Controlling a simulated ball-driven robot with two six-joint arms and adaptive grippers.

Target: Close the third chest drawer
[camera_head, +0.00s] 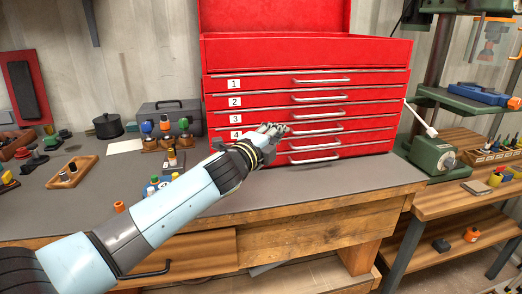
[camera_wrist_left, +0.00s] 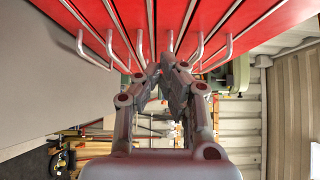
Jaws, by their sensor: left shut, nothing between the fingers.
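The red tool chest (camera_head: 305,55) stands on the workbench with its lid up. Its drawers carry number labels, and the third drawer (camera_head: 265,118) has a metal handle (camera_head: 318,115). The third drawer looks flush or nearly flush with its neighbours; a small gap cannot be ruled out. My left gripper (camera_head: 280,129) is shut and empty, in front of the chest by the third and fourth drawers, left of their handles. In the left wrist view its fingertips (camera_wrist_left: 166,72) meet close to the red drawer fronts (camera_wrist_left: 125,18), among the handles; contact cannot be told. My right gripper is out of view.
The grey bench top (camera_head: 330,178) is clear in front of the chest. A grey toolbox (camera_head: 170,112), small bottles (camera_head: 165,124) and a wooden tray (camera_head: 72,172) stand to the left. A green machine (camera_head: 430,153) with a lever stands close on the right.

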